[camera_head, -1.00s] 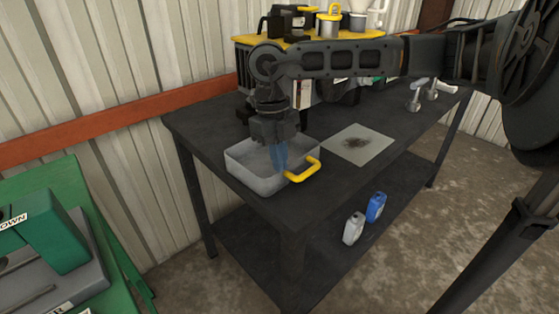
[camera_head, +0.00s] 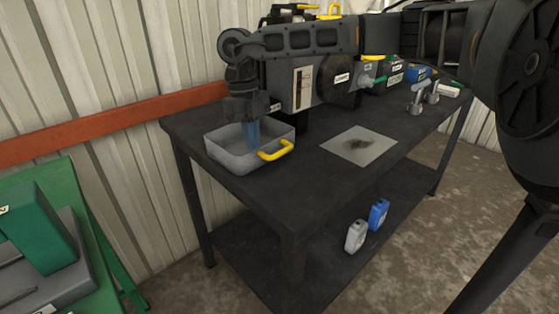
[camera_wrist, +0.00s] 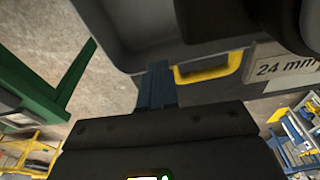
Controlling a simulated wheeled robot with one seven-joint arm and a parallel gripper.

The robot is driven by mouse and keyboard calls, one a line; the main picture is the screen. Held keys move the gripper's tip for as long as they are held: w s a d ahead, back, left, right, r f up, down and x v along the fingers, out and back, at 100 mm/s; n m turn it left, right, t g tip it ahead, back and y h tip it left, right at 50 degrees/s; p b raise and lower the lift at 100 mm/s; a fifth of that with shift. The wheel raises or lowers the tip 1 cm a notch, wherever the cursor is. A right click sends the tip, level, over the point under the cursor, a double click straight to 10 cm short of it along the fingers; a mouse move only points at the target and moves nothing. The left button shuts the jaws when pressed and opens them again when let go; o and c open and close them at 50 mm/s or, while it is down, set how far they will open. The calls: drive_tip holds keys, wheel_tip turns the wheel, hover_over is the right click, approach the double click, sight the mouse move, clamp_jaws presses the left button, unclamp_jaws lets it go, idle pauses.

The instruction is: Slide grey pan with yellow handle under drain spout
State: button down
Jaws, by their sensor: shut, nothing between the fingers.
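The grey pan (camera_head: 222,155) with its yellow handle (camera_head: 276,150) sits on the dark bench near its left end, handle toward the front right. My gripper (camera_head: 254,135) points down with blue fingers shut and empty. The fingers appear to reach into the pan, near the handle side; I cannot tell whether they touch a wall. In the wrist view my fingers (camera_wrist: 156,88) are close together beside the pan (camera_wrist: 130,50) and its handle (camera_wrist: 215,68). A grey machine (camera_head: 285,88) stands behind the pan, partly hidden by my arm. I cannot make out the drain spout.
A light mat (camera_head: 345,138) with a dark stain lies right of the pan. A metal fitting (camera_head: 418,100) and boxes stand farther right. Two bottles (camera_head: 378,214) are on the lower shelf. A green stand (camera_head: 80,235) is at left. The bench front (camera_head: 275,190) is clear.

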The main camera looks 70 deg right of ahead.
drive_tip(key=shift+f, duration=0.4)
drive_tip(key=shift+r+p, duration=0.4)
drive_tip(key=shift+r, duration=0.3)
wheel_tip(320, 180, up, 7)
drive_tip(key=w, duration=0.1)
drive_tip(key=shift+d+b, duration=0.35)
drive_tip(key=shift+d, duration=0.05)
